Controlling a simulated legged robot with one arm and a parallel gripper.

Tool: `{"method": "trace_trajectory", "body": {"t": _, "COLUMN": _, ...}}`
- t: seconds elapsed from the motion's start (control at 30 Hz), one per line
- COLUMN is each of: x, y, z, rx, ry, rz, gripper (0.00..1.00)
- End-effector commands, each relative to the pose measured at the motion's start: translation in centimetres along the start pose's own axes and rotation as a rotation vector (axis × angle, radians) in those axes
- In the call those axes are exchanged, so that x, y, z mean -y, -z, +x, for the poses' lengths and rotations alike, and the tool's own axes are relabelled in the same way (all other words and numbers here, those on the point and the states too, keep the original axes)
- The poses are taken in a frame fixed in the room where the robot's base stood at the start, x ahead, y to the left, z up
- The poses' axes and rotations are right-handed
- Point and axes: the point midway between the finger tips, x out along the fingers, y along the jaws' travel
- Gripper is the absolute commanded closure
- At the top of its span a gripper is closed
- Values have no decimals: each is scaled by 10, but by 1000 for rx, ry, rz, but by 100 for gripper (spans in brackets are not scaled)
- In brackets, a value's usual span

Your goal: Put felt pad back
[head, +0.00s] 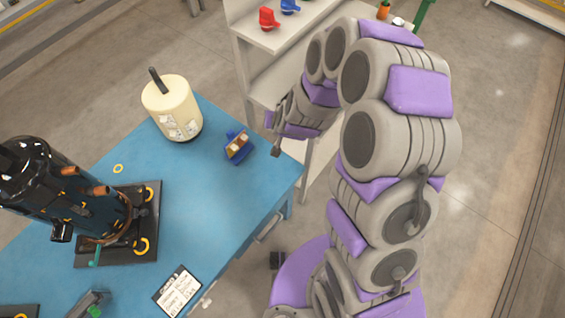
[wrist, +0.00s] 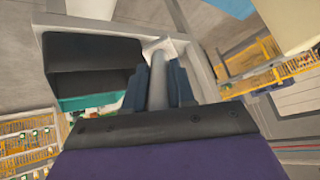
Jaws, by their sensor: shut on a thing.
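My gripper (head: 273,138) is at the shelf side of the blue table, near its back right corner. In the wrist view its two dark fingers (wrist: 160,85) are shut on a pale grey thing (wrist: 158,88), seen narrow, like a rod or a pad on edge. I cannot tell for sure that it is the felt pad. A small blue holder (head: 238,147) with tan and white pieces stands on the table, left of my gripper and apart from it.
The blue table (head: 205,215) holds a cream canister (head: 172,108), a black compressor (head: 75,195) on a dark base, a yellow ring (head: 118,169) and a written card (head: 178,291). A pale shelf (head: 262,62) stands behind. A black open box (wrist: 92,65) is left of the fingers.

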Motion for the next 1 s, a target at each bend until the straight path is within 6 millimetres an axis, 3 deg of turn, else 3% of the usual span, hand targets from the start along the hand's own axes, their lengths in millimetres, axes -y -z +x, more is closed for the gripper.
{"method": "trace_trajectory", "body": {"t": 0.17, "x": 13, "y": -71, "z": 6, "rx": 300, "ry": 31, "rz": -174, "gripper": 100}}
{"method": "trace_trajectory", "body": {"t": 0.3, "x": 20, "y": -139, "z": -2, "rx": 525, "ry": 30, "rz": -356, "gripper": 100}}
{"method": "trace_trajectory", "body": {"t": 0.5, "x": 26, "y": -206, "z": -21, "rx": 691, "ry": 8, "rz": -532, "gripper": 100}}
{"method": "trace_trajectory", "body": {"t": 0.67, "x": 25, "y": -220, "z": -24, "rx": 726, "ry": -2, "rz": -578, "gripper": 100}}
{"method": "trace_trajectory", "body": {"t": 1.0, "x": -9, "y": -169, "z": 20, "rx": 720, "ry": -1, "rz": -575, "gripper": 100}}
